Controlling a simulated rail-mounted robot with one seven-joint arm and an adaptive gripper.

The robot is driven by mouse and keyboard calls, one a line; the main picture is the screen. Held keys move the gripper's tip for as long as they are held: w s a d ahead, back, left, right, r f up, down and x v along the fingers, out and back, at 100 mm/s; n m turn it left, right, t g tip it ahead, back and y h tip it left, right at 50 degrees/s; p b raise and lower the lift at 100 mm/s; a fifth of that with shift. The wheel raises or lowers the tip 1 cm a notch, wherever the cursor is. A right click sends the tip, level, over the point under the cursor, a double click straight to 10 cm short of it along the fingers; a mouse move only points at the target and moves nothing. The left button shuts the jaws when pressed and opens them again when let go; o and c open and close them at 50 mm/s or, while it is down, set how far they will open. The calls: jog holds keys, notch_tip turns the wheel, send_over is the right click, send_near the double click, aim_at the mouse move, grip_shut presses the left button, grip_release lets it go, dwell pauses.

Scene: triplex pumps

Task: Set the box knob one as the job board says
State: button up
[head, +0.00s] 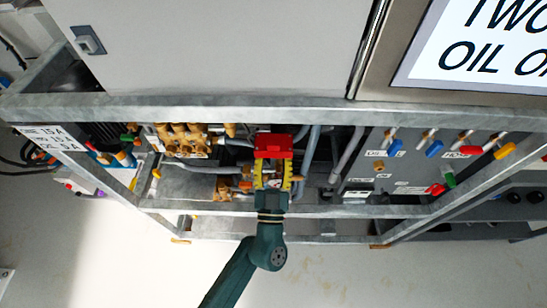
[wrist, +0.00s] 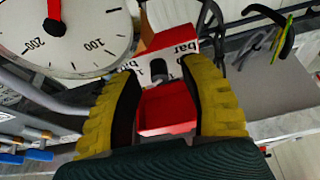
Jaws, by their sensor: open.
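The red box (head: 273,145) sits inside the metal frame in the head view. In the wrist view the red box (wrist: 168,112) has a white label reading "bar" and a small dark knob (wrist: 159,70) on its face. My gripper (head: 271,180) is at the box from below. In the wrist view its yellow fingers (wrist: 160,82) are open, one on each side of the knob. I cannot tell whether they touch the box. The knob's pointer setting is not readable. A board (head: 490,50) at the upper right shows only "TWO" and "OIL O", cut off by the picture edge.
Brass fittings (head: 185,138) lie left of the box. A panel with coloured-handled valves (head: 435,148) is at the right. The frame's lower rail (head: 330,211) runs near my arm.

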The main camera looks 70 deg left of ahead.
jog(key=shift+c, duration=0.3)
grip_shut()
jog(key=shift+n+p, duration=0.35)
jog(key=shift+n, duration=0.25)
jog(key=n+g+p, duration=0.1)
jog(key=n+g, duration=0.1)
jog(key=n, duration=0.3)
jog(key=n+g+p, duration=0.1)
jog(key=n+g, duration=0.2)
jog(key=n, duration=0.2)
jog(key=n+g+p, duration=0.2)
jog(key=n, duration=0.3)
jog(key=shift+w+d+g, duration=0.1)
jog(key=shift+w+g, duration=0.05)
jog(key=shift+g, duration=0.15)
jog(key=shift+h, duration=0.3)
